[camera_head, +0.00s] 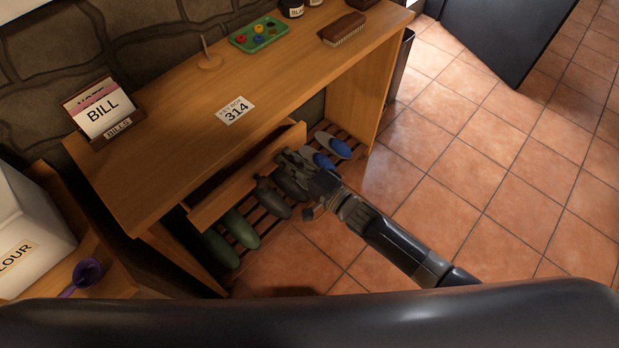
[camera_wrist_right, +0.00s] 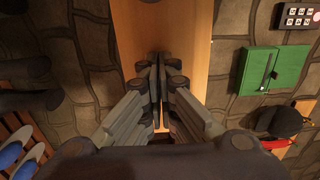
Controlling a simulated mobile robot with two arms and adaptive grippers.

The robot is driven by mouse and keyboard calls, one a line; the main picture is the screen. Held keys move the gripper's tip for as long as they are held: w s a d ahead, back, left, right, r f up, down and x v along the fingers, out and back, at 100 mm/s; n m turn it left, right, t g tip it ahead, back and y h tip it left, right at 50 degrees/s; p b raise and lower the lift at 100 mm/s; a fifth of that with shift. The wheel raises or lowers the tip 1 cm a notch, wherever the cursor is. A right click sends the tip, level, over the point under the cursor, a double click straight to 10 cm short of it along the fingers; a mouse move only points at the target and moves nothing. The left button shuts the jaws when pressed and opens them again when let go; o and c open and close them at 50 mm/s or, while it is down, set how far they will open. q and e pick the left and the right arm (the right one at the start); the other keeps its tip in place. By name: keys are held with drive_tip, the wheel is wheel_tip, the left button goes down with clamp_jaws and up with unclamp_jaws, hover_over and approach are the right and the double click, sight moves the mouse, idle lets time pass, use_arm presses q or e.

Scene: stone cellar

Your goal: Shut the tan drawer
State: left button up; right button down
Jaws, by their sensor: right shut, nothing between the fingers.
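The tan drawer (camera_head: 235,187) under the desk stands partly open, its front board out from the desk and a dark gap behind it. My right gripper (camera_head: 286,157) is shut and empty, with its fingertips close to the right part of the drawer front. Whether they touch it, I cannot tell. In the right wrist view the shut fingers (camera_wrist_right: 158,65) point at a tan wooden surface (camera_wrist_right: 185,25); which part of the desk or drawer this is, I cannot tell. My left gripper is not in view.
On the desk (camera_head: 165,170) are a bill holder (camera_head: 103,112), a "314" card (camera_head: 235,110), a green tray (camera_head: 259,37) and a brush (camera_head: 344,29). Several shoes (camera_head: 238,229) rest on a slatted rack below the drawer. Tiled floor (camera_head: 450,150) is clear on the right.

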sight(272, 147)
drive_tip(key=b+x, duration=0.2)
drive_tip(key=x, duration=0.3)
drive_tip(key=shift+w+a, duration=0.3)
drive_tip(key=shift+r, duration=0.1)
drive_tip(key=shift+w+r, duration=0.1)
